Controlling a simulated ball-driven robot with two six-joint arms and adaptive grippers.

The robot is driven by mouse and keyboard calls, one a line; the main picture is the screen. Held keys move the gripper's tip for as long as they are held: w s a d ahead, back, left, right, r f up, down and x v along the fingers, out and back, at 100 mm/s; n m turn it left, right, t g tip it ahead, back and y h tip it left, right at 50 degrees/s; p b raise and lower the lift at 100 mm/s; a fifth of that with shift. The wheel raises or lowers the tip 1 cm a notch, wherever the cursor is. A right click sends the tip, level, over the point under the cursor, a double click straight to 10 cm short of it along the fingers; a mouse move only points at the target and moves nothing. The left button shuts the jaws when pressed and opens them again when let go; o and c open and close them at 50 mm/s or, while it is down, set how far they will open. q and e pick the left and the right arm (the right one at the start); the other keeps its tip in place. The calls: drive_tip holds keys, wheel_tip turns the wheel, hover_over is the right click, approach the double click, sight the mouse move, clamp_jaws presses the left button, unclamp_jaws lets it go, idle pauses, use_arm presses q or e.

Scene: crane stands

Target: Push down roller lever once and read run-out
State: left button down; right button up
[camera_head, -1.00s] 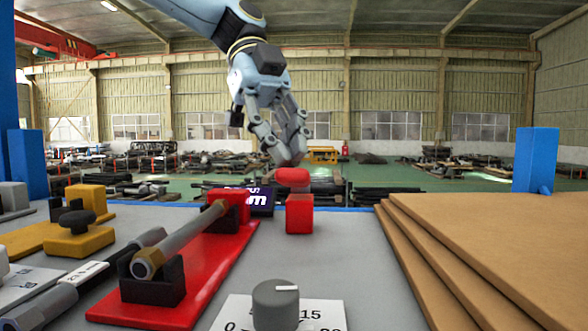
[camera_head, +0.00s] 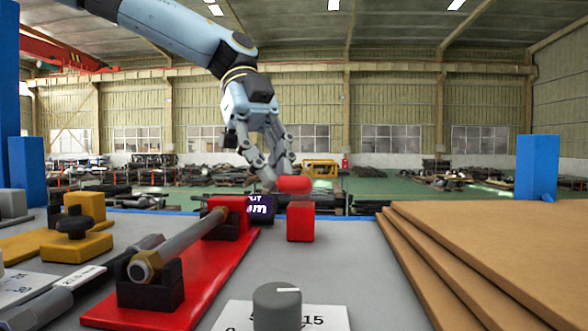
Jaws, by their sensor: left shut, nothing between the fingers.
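A red block (camera_head: 300,222) with a rounded red cap (camera_head: 294,185) above it stands near the far edge of the grey table; it looks like the roller lever. My left gripper (camera_head: 276,184) is shut and empty, pointing down beside the cap's left side. Its tips overlap the cap in the picture; I cannot tell if they touch. A dark purple display (camera_head: 259,209) is partly hidden; only a few letters and a large "m" show. A steel shaft (camera_head: 182,243) rests in black supports on a red plate (camera_head: 215,265). My right gripper is out of view.
A grey knob (camera_head: 277,307) sits on a white scale card at the front. Stacked brown boards (camera_head: 490,250) fill the right. Yellow clamps (camera_head: 77,245) and tools lie left. Blue posts (camera_head: 537,167) stand at both sides. Grey table is bare between knob and red block.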

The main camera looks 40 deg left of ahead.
use_arm(q)
drive_tip(key=shift+d, duration=0.1)
drive_tip(key=v, duration=1.2)
drive_tip(key=shift+f, duration=0.1)
idle(0.8)
